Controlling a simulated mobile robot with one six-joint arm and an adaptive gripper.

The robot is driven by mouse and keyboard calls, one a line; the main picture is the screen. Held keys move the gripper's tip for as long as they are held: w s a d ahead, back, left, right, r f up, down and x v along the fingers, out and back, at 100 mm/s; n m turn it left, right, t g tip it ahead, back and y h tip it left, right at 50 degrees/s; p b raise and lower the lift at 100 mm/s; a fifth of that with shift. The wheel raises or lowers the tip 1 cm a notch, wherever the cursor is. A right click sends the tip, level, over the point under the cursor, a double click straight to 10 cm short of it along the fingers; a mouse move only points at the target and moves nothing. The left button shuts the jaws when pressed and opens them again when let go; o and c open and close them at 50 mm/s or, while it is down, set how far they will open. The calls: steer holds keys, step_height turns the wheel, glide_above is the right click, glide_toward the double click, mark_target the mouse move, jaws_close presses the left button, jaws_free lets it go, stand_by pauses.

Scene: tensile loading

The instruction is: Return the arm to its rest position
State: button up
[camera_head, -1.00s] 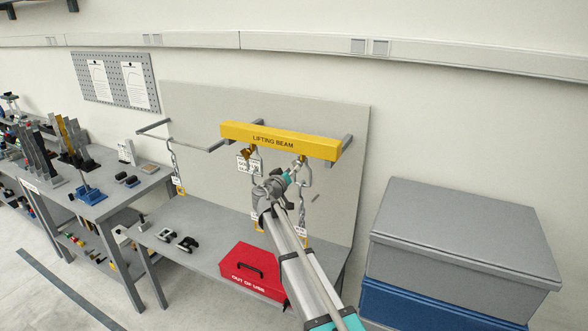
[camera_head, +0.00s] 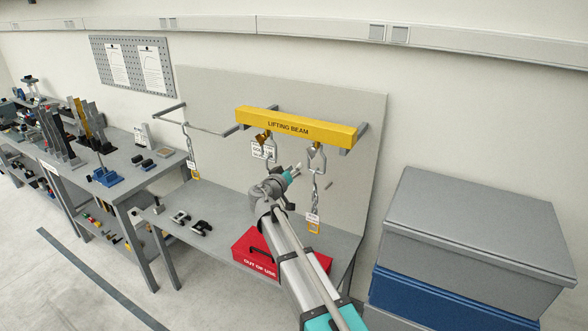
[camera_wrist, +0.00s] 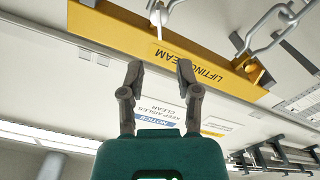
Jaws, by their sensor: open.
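My arm reaches up from the bottom of the head view. My gripper (camera_wrist: 157,75) shows in the wrist view with two dark fingers spread apart and nothing between them. In the head view the gripper end is small, below the beam and between its two hanging chains; its fingers are hard to make out there. The yellow lifting beam (camera_head: 297,128) rests on brackets at the grey back panel. It also shows in the wrist view (camera_wrist: 165,45), upside down, beyond the fingertips. A chain with a hook (camera_head: 315,190) hangs from its right end, close beside my gripper.
A red box (camera_head: 257,250) marked out of use sits on the bench below my arm. Shackles (camera_head: 190,222) lie left of it. Another chain (camera_head: 190,150) hangs from a left bracket. Grey and blue crates (camera_head: 480,230) stand at the right. A table with tools (camera_head: 130,175) is at left.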

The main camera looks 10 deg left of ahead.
steer(key=s+d+f+m+g+b, duration=0.1)
steer(key=s+d+f+g+b, duration=0.2)
steer(key=d+f, duration=0.4)
steer(key=s+d+f+m+g+h+b, duration=0.1)
steer(key=s+d+f+g, duration=0.3)
steer(key=d, duration=0.5)
steer(key=s+d+f+m+g+b, duration=0.1)
steer(key=s+d+f+g+b, duration=0.2)
steer(key=d+f, duration=0.45)
steer(key=s+d+f+g+y+b, duration=0.2)
steer(key=s+f, duration=0.4)
steer(key=s, duration=0.4)
steer(key=s+d+f+n+g+y+b, duration=0.1)
steer(key=s+d+f+g+y, duration=0.4)
steer(key=s, duration=0.5)
steer(key=shift+s+d+f+b, duration=0.2)
steer(key=shift+d+f+b, duration=0.15)
steer(key=shift+d+b, duration=0.35)
steer(key=shift+a, duration=0.2)
